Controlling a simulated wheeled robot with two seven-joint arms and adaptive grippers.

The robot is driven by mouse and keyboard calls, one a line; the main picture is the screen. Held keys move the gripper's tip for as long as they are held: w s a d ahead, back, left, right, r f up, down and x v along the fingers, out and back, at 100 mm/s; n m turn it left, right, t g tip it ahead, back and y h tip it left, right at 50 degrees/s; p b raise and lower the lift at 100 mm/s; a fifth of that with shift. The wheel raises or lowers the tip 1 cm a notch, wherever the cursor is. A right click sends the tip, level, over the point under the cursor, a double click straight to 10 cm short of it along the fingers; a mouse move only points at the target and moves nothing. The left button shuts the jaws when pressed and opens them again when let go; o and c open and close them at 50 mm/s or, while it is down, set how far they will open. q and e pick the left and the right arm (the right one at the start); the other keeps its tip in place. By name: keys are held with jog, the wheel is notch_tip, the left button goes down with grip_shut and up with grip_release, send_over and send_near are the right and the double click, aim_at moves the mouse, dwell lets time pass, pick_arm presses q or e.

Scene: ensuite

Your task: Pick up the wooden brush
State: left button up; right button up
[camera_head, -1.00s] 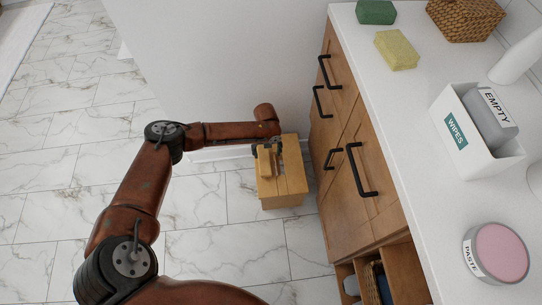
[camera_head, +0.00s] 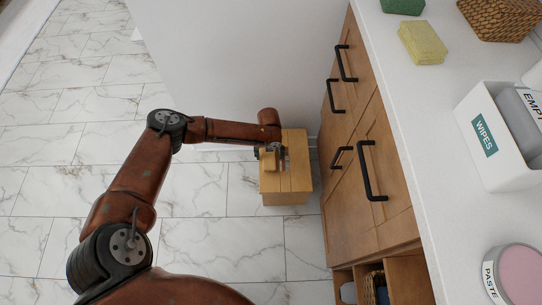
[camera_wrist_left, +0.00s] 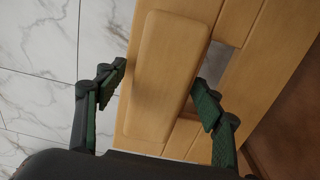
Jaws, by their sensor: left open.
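The wooden brush (camera_head: 269,161) lies on top of a low wooden stool (camera_head: 297,176) on the floor. In the left wrist view the brush (camera_wrist_left: 168,65) shows as a pale, rounded rectangular block, and its bristles cannot be seen. My left gripper (camera_head: 271,150) is over the stool at the brush. In the wrist view its two fingers (camera_wrist_left: 158,82) are open, one on each side of the brush's near part. I cannot tell whether either finger touches it. My right gripper is not in view.
A wooden cabinet (camera_head: 352,185) with black handles stands close right of the stool. A white wall (camera_head: 235,60) rises behind. The white counter (camera_head: 435,130) holds a yellow sponge (camera_head: 422,42), a wipes box (camera_head: 484,138) and a paste jar (camera_head: 518,275). Marble floor (camera_head: 215,250) is clear in front.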

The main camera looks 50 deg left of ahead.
pick_arm(q)
jog(key=shift+r, duration=0.15)
jog(key=shift+c, duration=0.3)
jog(key=c, duration=1.3)
